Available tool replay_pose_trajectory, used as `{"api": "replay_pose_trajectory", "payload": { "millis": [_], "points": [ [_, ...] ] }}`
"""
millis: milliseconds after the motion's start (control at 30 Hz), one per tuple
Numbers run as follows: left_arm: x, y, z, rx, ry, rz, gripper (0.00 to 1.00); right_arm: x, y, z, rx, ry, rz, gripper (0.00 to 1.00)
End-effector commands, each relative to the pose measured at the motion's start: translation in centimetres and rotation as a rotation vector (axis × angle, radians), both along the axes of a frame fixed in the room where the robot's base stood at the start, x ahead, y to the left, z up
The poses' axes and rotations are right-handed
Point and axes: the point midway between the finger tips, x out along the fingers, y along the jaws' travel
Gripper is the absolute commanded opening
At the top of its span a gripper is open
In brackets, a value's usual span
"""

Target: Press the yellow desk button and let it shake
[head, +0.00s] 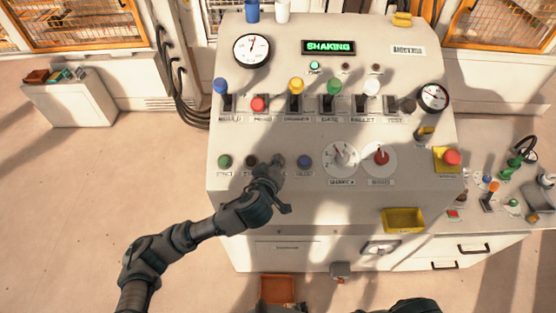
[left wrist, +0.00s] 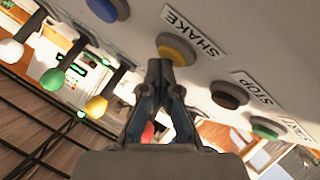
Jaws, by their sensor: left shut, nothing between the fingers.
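The yellow desk button (left wrist: 177,48), labelled SHAKE, shows in the left wrist view with a dark collar around it. My left gripper (left wrist: 160,66) is shut and empty, its tips at the button's lower edge; whether they touch it I cannot tell. In the head view my left gripper (head: 277,163) is over the button row of the console (head: 325,218) and hides the yellow button. The display (head: 328,47) at the console's top reads SHAKING in green. My right gripper is not in view.
A green button (head: 224,161) and a dark button (head: 251,161) lie left of the gripper, a blue button (head: 305,161) right of it. Lever switches with coloured knobs, such as the yellow knob (head: 296,85), stand above. A red emergency button (head: 452,157) is at the right.

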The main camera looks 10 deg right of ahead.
Motion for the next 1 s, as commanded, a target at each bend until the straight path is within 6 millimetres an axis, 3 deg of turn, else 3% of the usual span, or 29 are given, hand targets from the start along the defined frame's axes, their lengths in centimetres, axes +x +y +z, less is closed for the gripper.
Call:
{"api": "replay_pose_trajectory", "payload": {
  "millis": [233, 667, 1000],
  "points": [
    [-0.6, 0.1, 1.4, -0.001, 0.001, 0.000, 0.00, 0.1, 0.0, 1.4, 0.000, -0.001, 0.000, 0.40],
    [-0.7, 0.1, 1.7, 0.000, 0.001, -0.001, 0.00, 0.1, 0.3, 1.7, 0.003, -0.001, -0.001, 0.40],
    [-2.0, 0.3, 4.7, -0.003, 0.001, -0.001, 0.00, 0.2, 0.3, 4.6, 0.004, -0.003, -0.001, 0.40]
  ]
}}
